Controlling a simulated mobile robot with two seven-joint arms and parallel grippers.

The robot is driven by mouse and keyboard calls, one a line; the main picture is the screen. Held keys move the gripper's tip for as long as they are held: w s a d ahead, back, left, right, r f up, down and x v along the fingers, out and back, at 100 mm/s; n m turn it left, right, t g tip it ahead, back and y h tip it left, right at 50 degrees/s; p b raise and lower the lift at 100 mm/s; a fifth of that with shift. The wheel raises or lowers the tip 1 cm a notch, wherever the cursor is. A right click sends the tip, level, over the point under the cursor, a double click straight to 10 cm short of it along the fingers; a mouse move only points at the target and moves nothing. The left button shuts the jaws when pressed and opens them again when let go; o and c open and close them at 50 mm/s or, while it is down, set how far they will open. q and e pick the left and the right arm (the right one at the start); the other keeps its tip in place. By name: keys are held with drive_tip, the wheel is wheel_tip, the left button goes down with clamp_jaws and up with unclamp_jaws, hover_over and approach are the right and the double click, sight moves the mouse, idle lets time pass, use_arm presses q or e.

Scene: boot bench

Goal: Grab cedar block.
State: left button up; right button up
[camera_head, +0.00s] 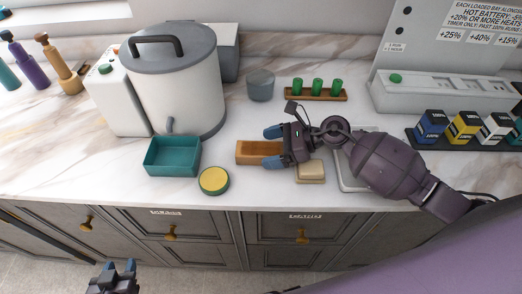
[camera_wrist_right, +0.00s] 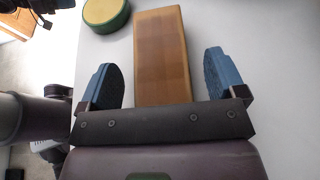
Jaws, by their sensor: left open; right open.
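The cedar block (camera_head: 247,151) is an orange-brown wooden block lying on the marble counter. My right gripper (camera_head: 272,147) is open, with its blue fingers on either side of the block's right part in the head view. In the right wrist view the block (camera_wrist_right: 161,45) runs between the open fingers (camera_wrist_right: 160,77), with a gap on each side. The gripper hides the block's right end in the head view. My left gripper (camera_head: 120,266) is open and empty, low in front of the cabinets.
A teal bin (camera_head: 172,157) and a round yellow-topped green tin (camera_head: 214,181) lie left of the block. A beige block (camera_head: 310,172) and a pale tray (camera_head: 345,172) are at its right. Behind stand a big pot (camera_head: 175,90), a glass (camera_head: 260,86) and a rack of green pegs (camera_head: 316,95).

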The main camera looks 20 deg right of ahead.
drive_tip(key=c, duration=1.1)
